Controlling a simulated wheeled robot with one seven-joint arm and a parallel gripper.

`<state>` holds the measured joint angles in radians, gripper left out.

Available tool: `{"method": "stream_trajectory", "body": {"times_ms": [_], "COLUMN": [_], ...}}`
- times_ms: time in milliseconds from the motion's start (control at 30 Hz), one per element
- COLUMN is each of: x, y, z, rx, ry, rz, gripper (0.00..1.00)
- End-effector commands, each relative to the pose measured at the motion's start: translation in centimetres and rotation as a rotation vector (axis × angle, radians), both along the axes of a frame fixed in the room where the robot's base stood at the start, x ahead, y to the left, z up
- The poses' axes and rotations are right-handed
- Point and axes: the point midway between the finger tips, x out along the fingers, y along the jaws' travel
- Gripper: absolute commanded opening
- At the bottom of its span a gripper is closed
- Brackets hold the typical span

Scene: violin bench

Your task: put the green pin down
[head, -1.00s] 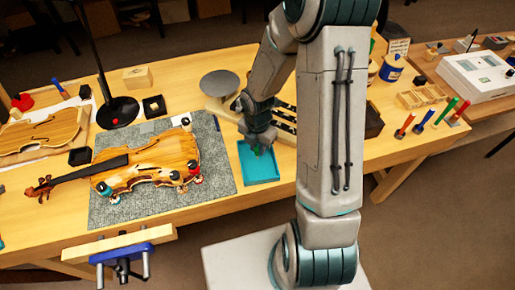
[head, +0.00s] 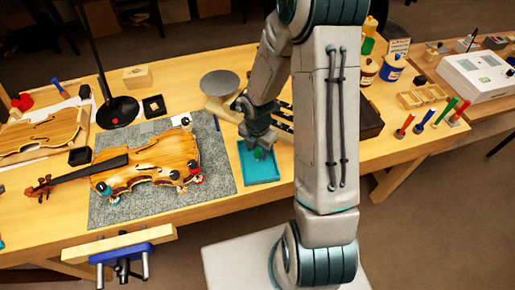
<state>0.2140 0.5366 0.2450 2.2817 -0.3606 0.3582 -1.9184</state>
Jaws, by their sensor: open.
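A small green piece (head: 258,154), which looks like the green pin, is in the blue tray (head: 266,176) on the bench. My gripper (head: 259,147) points down right above it, over the back part of the tray. The gripper is open. Its fingertips are small and partly hidden, so I cannot tell whether they still touch the green piece. The tray's right side is close to my arm link.
A violin (head: 160,160) lies on a grey mat (head: 215,180) left of the tray. Red, blue and green upright sticks (head: 446,110) stand at the right. My arm hides part of the bench.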

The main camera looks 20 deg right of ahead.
Motion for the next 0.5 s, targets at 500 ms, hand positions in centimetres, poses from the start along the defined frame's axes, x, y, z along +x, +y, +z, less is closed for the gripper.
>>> {"method": "stream_trajectory", "body": {"times_ms": [500], "x": [0.1], "y": [-0.1], "z": [9.3], "rx": [-0.001], "ry": [-0.005], "rz": [-0.002], "gripper": [0.41]}}
